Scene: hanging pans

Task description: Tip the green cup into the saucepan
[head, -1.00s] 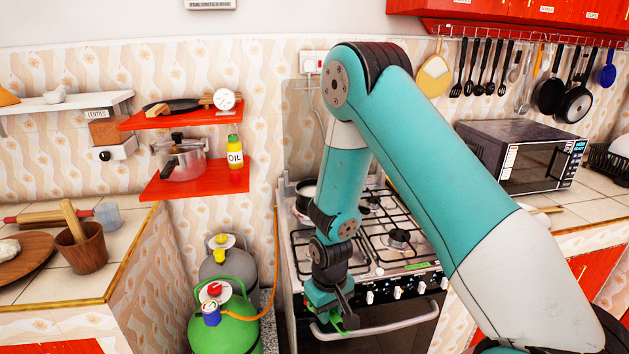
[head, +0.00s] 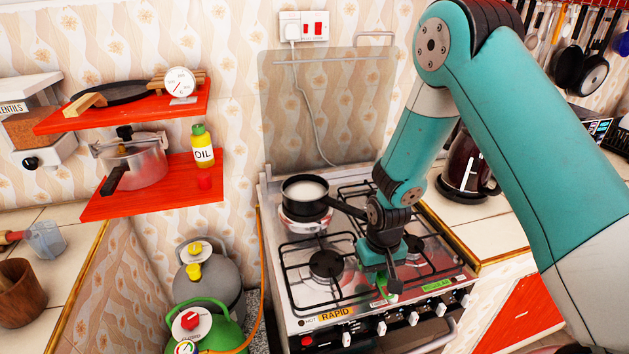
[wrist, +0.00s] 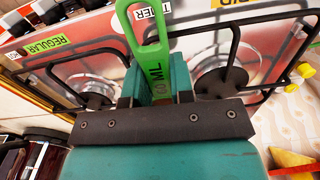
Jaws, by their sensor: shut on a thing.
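The black saucepan (head: 305,190) stands at the back left of the gas stove, with something whitish inside. Its handle points right, toward my arm. My gripper (head: 383,280) is over the front part of the stove, to the right of the saucepan and nearer the front. In the wrist view my gripper (wrist: 156,90) is shut on the green handle of the green cup (wrist: 150,60), marked 60 ML. Only a small green part of the cup (head: 388,297) shows in the head view. Its bowl and contents are hidden.
The stove (head: 327,264) has black grates and front knobs. Red shelves (head: 150,185) with a pressure cooker and oil bottle are on the left wall. Gas cylinders (head: 210,275) stand left of the stove. A coffee jug (head: 465,165) stands on the right counter.

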